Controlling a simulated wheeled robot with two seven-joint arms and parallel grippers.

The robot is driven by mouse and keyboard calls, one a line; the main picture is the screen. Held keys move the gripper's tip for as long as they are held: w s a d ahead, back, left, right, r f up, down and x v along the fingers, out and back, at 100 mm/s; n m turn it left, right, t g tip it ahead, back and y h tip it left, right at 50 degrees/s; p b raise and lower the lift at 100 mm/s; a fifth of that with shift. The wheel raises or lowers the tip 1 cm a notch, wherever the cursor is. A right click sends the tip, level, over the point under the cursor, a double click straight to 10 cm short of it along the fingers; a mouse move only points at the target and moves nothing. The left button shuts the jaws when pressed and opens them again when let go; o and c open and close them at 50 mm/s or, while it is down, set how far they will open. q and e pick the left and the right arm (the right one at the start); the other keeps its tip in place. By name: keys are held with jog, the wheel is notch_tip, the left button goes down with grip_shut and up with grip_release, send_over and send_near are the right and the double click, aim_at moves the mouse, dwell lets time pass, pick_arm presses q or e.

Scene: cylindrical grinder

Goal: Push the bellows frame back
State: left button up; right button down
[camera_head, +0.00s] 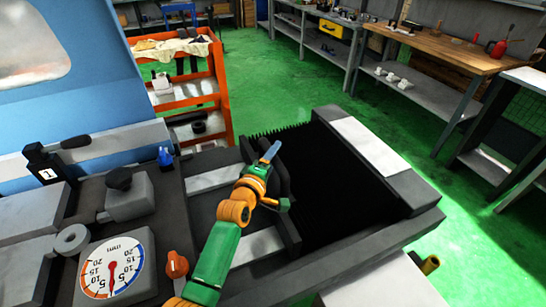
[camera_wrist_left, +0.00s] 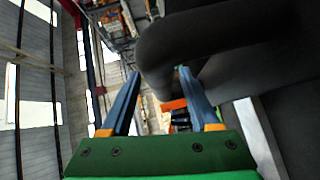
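The black bellows (camera_head: 325,185) stretch across the machine bed in the head view. The dark bellows frame (camera_head: 285,222) stands at their left end, with a dark bar-like handle partly hidden by my arm. My left gripper (camera_head: 272,150) is at the upper part of this frame, close to the handle. In the left wrist view my left gripper (camera_wrist_left: 160,88) has its two blue fingers apart. A thick dark curved bar (camera_wrist_left: 215,40), which looks like the handle, shows beyond and partly between the fingertips. I cannot tell whether they touch it. My right gripper is not in view.
A dark end block with a light top plate (camera_head: 365,145) bounds the bellows on the right. A dial gauge (camera_head: 117,265), an orange knob (camera_head: 176,264) and a black-knobbed block (camera_head: 128,198) sit left of my arm. An orange shelf cart (camera_head: 185,85) stands behind the machine.

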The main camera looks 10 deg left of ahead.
pick_arm(q)
jog(key=f+v, duration=0.1)
jog(key=v, duration=0.6)
jog(key=shift+r, duration=0.5)
jog(key=shift+r+p, duration=0.1)
jog(key=shift+p, duration=0.2)
